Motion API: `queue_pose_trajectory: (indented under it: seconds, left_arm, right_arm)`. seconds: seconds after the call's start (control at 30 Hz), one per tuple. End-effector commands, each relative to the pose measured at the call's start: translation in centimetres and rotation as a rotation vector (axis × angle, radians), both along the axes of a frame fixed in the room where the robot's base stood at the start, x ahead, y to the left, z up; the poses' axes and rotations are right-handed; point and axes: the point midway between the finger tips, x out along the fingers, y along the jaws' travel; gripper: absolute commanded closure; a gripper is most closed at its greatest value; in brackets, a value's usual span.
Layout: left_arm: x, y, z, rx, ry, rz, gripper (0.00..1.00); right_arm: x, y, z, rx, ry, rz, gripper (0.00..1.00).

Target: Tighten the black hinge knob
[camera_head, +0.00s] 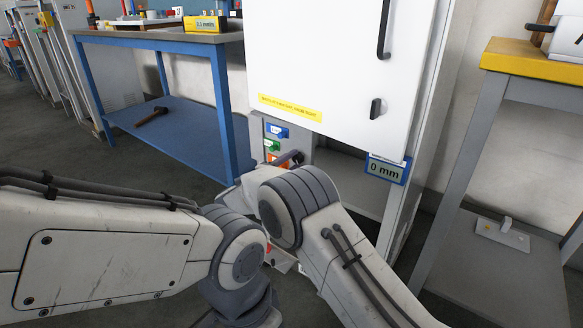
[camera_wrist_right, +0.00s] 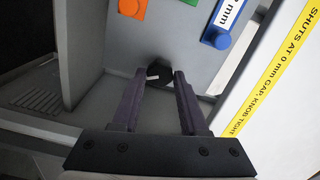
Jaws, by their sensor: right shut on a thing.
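The black hinge knob (camera_wrist_right: 158,73) sits on the grey panel in the right wrist view, between the two dark fingertips of my right gripper (camera_wrist_right: 160,78). The gripper is shut on the knob; the wrist view looks along the fingers at the panel. In the head view a dark shape shows at the grey panel just beyond my arm, but I cannot separate knob from fingers there. The white cabinet door (camera_head: 330,60) is above and right of the panel. A blue-framed readout (camera_head: 386,170) at the door's lower right shows 0 mm. My left gripper is not in view.
Blue, green and orange tags (camera_head: 277,131) are on the grey panel near the knob. A yellow label (camera_wrist_right: 275,85) on the white door mentions a 0 mm gap and knob tight. A blue workbench (camera_head: 215,90) stands left; a yellow-topped bench (camera_head: 535,60) stands right.

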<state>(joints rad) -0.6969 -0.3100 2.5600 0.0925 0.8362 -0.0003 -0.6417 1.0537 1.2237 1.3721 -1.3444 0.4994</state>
Motion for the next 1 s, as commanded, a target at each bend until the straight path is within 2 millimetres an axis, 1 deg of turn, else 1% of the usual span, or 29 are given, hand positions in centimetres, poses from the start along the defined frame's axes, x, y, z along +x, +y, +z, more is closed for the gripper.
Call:
queue_pose_trajectory:
  seconds: [0.03,0.1,0.5,0.7,1.0]
  left_arm:
    - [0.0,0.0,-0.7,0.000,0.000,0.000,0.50]
    - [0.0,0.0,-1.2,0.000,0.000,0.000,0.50]
    - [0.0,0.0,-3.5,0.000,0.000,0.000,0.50]
    - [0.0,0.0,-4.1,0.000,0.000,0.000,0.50]
    - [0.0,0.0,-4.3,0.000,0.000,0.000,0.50]
  right_arm:
    - [-0.2,0.2,-0.5,0.035,-0.022,0.001,1.00]
    - [-0.2,0.2,-0.5,0.086,-0.060,0.002,1.00]
    - [-0.2,0.3,-0.5,0.320,-0.229,0.001,1.00]
    - [-0.2,0.3,-0.4,0.381,-0.272,0.001,1.00]
    - [-0.2,0.3,-0.3,0.412,-0.293,0.002,1.00]
